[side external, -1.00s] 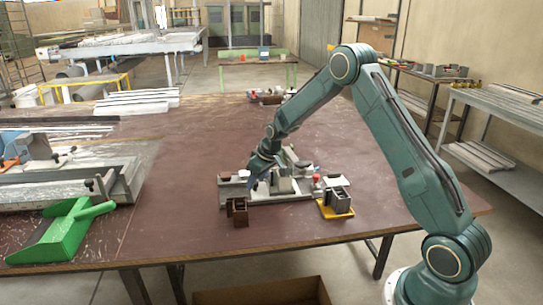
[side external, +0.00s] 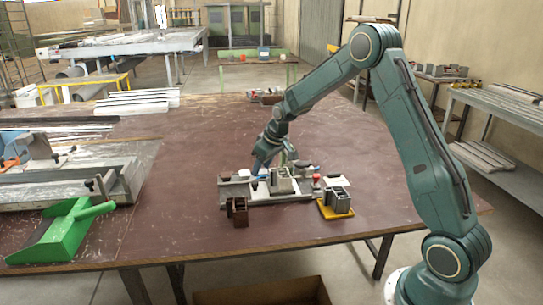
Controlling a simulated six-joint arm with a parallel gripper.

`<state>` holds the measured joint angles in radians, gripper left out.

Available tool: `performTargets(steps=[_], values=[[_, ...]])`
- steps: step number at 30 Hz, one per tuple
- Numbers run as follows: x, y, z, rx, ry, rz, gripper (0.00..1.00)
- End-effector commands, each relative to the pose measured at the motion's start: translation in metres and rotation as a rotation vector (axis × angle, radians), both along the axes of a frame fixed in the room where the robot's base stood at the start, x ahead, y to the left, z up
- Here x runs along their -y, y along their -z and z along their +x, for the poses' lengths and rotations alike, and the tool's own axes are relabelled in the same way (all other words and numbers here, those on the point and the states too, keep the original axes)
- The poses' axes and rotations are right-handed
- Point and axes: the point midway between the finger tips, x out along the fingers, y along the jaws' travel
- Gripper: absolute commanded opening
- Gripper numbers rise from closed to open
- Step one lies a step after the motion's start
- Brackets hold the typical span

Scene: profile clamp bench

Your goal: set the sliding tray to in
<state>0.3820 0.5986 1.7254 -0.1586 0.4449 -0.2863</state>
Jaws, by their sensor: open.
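A grey clamp fixture (side external: 290,196) lies on the brown table, with a grey block (side external: 281,180) near its middle and a red knob (side external: 316,178) at its right. A pale flat plate (side external: 336,181) is at the fixture's right end. I cannot tell for sure which part is the sliding tray, or its position. My gripper (side external: 258,169) is open, pointing down just above the fixture's left half, behind and left of the grey block.
A yellow base with a grey profile piece (side external: 338,203) stands at the front right of the fixture, and a brown block (side external: 238,211) at the front left. A green scoop-shaped thing (side external: 62,232) lies at the far left. The table (side external: 180,200) left of the fixture is clear.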

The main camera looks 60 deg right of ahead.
Motion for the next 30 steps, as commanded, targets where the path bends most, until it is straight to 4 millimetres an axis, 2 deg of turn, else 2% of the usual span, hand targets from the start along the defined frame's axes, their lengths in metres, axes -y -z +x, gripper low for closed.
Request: performTargets(steps=[6,15,30], values=[[0.000,-0.032,-0.013,0.003,0.002,-0.001,0.45],[0.000,-0.063,-0.026,0.002,0.001,-0.001,0.45],[0.000,-0.069,-0.029,-0.001,0.001,0.000,0.45]])
